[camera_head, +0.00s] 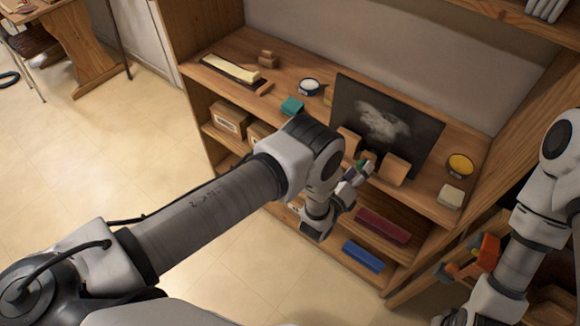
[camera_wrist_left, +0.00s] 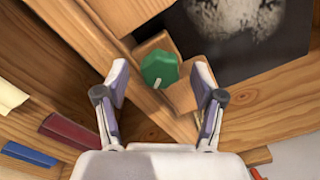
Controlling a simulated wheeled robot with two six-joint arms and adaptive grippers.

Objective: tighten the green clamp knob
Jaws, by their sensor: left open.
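The green clamp knob (camera_wrist_left: 159,68) is a faceted knob with a short white mark, seen close up in the left wrist view. It sits at a wooden block (camera_wrist_left: 181,98) at the shelf edge. My left gripper (camera_wrist_left: 161,75) is open. Its fingers appear on either side of the knob in the wrist view, with gaps on both sides. I cannot tell whether the fingertips reach its depth. My right gripper is not in view; only the right arm shows.
The dark board (camera_head: 390,118) leans behind the blocks. A teal block (camera_head: 291,106), a yellow-topped round tin (camera_head: 459,164) and a pale block (camera_head: 451,196) stand on the shelf. Red (camera_head: 382,226) and blue (camera_head: 363,256) items lie below. An orange object (camera_head: 487,252) is near my right arm.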

